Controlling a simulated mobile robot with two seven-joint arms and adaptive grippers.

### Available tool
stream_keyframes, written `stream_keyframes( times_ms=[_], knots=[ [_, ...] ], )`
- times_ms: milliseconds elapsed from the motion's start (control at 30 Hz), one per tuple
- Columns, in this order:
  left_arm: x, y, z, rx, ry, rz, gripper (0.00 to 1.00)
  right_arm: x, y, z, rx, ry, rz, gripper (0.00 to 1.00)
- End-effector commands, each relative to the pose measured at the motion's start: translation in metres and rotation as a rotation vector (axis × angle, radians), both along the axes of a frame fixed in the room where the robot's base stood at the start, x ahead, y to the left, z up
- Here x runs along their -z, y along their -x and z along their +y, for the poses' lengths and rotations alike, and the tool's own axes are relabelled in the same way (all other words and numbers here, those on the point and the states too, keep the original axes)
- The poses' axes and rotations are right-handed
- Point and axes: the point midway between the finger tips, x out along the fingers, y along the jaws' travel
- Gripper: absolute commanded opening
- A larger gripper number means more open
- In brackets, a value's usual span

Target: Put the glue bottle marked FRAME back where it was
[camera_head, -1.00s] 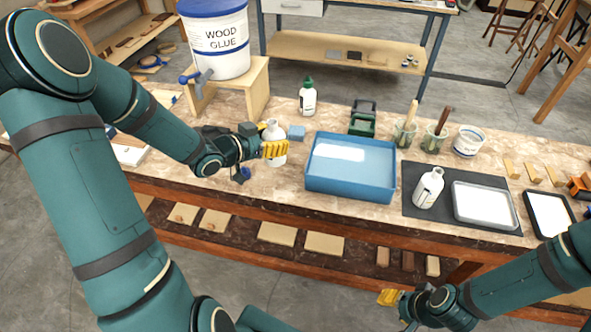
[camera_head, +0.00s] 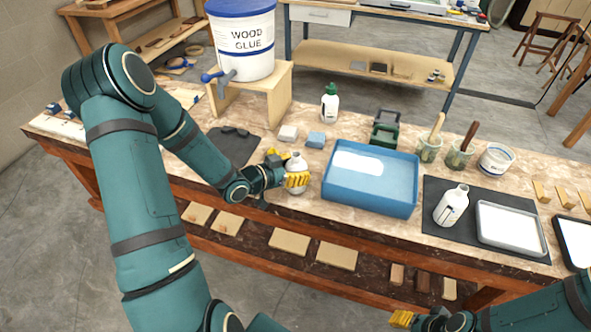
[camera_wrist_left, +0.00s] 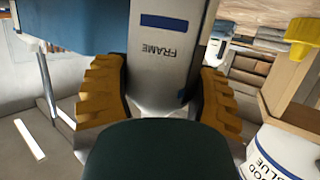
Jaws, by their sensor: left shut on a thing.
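My left gripper (camera_head: 297,179) is shut on a white bottle (camera_head: 297,163), with its yellow fingers around the body. The bottle looks upright near the table's front edge, left of the blue tray. I cannot tell whether its base touches the table. In the left wrist view the word FRAME and a blue stripe show on the held bottle (camera_wrist_left: 165,60), between the ribbed fingers (camera_wrist_left: 163,98). My right gripper (camera_head: 402,319) is partly in view at the bottom edge, empty-looking and away from the bottles; its opening is unclear.
The blue tray (camera_head: 342,198) is right of the held bottle. A dark mat (camera_head: 430,188) bears another white bottle (camera_head: 452,205) and a pale tray (camera_head: 510,244). Another dark mat (camera_head: 235,147) lies left. A green-capped bottle (camera_head: 330,104) stands behind, beside the wood glue bucket (camera_head: 242,45).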

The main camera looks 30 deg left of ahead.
Motion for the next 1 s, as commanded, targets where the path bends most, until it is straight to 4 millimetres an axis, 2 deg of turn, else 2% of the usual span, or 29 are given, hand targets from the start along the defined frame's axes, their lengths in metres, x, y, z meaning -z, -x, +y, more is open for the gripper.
stream_keyframes(
  times_ms=[333,367,400,433,867,1000],
  knots=[
    [0.003,0.0,0.0,0.0,-0.001,-0.003,0.18,0.004,-0.001,0.0,0.001,0.0,-0.002,0.47],
    [0.003,0.0,0.0,-0.001,-0.001,-0.001,0.71,0.003,-0.001,0.0,0.001,0.0,-0.002,0.47],
    [0.002,0.0,0.0,-0.001,-0.001,-0.001,0.85,0.003,-0.001,0.0,0.001,0.0,-0.002,0.47],
    [0.002,0.0,0.0,-0.001,-0.001,-0.001,0.94,0.002,-0.001,0.0,0.001,0.0,-0.002,0.47],
    [-0.004,0.0,0.001,-0.001,-0.001,-0.001,0.94,-0.003,0.0,0.0,0.0,0.0,0.0,0.47],
    [-0.009,0.019,0.01,-0.005,-0.003,-0.001,0.94,-0.005,0.0,0.0,0.0,0.0,0.001,0.47]
  ],
)
